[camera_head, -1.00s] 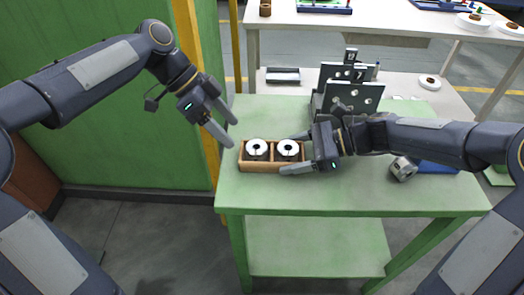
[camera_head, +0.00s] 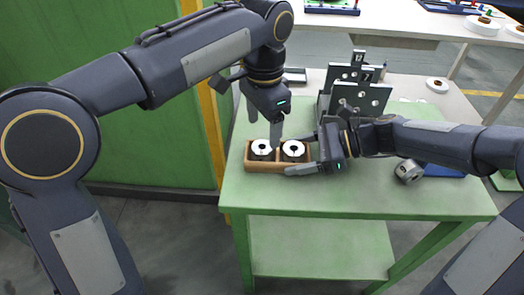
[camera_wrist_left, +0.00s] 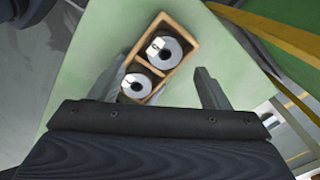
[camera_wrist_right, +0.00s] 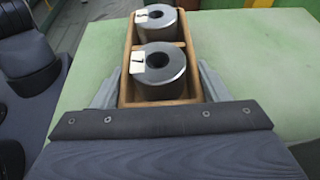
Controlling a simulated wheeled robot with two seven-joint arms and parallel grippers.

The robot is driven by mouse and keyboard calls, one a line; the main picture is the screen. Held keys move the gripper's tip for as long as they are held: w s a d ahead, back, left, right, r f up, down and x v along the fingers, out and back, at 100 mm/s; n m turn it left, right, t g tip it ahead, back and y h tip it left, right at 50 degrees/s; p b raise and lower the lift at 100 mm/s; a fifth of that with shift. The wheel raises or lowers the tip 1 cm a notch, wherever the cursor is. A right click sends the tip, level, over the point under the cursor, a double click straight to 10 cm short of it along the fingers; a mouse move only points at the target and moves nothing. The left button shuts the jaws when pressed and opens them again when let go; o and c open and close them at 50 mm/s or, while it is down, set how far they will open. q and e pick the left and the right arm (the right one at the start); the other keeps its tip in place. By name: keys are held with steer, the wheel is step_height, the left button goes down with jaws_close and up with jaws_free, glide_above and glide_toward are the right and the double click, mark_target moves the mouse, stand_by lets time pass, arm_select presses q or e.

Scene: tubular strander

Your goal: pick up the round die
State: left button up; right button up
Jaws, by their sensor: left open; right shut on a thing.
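Two grey cylindrical dies with centre holes stand side by side in a two-compartment wooden box on the green table. The left die (camera_head: 261,149) and the right die (camera_head: 293,150) each carry a small white marked tag; I cannot tell which is the round one. My right gripper (camera_head: 308,155) is shut on the wooden box (camera_head: 262,168), a finger along each long side, as the right wrist view (camera_wrist_right: 128,65) shows. My left gripper (camera_head: 264,122) is open and empty above the left die. In the left wrist view (camera_wrist_left: 158,88) its fingers straddle the box's lower end.
A grey metal piece (camera_head: 408,171) lies on the table right of my right gripper, beside a blue item (camera_head: 443,170). Dark upright plates (camera_head: 360,97) stand behind. A yellow post (camera_head: 211,120) and green wall (camera_head: 150,140) are to the left. The table's front is clear.

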mark_target(261, 147)
arm_select(q)
steer(key=shift+w+a+f, duration=0.15)
steer(key=shift+f, duration=1.5)
steer(key=shift+w+a+f, duration=0.1)
steer(key=shift+w+f, duration=0.05)
steer(key=shift+f, duration=1.5)
